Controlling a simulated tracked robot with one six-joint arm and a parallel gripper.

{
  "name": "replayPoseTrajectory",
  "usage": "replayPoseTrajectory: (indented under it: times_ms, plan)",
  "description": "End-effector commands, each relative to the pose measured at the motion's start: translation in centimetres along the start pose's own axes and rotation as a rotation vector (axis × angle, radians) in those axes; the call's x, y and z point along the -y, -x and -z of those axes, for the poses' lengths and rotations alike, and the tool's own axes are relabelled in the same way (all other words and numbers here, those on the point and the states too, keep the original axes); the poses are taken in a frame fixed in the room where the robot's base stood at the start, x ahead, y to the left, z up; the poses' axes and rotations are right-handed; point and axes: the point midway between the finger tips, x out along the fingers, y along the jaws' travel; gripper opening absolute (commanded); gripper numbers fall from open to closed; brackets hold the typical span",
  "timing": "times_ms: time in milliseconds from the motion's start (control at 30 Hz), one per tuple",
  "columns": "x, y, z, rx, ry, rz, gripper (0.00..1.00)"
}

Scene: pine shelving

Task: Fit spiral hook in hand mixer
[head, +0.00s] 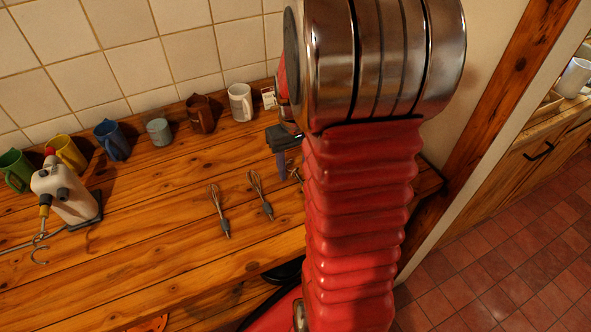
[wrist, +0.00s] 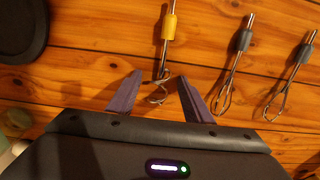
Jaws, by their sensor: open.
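The spiral hook (wrist: 167,40), a metal shaft with a yellow collar, lies on the wooden worktop in the wrist view. My gripper (wrist: 158,77) is open, its two purple fingers either side of the coiled end, not closed on it. In the head view my gripper (head: 284,160) is at the worktop's right, mostly hidden by my red arm. The white hand mixer (head: 72,195) is at the left on a dark base.
Two grey-collared whisks (head: 218,211) (head: 261,195) lie mid-worktop, left of my gripper; they also show right in the wrist view (wrist: 236,60). Several mugs, including a blue mug (head: 112,140) and a white mug (head: 240,102), line the tiled wall. The front worktop is clear.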

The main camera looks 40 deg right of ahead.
Motion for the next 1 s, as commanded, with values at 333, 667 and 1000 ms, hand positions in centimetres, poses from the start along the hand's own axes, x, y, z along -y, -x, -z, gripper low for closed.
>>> replayPoseTrajectory:
  times_ms: [333, 667, 1000]
  plan:
    - [0.02, 0.03, 0.01, 0.000, 0.001, 0.000, 0.36]
    - [0.04, 0.03, 0.01, 0.000, 0.001, 0.000, 0.13]
    - [0.06, 0.02, 0.02, 0.000, 0.001, 0.000, 0.00]
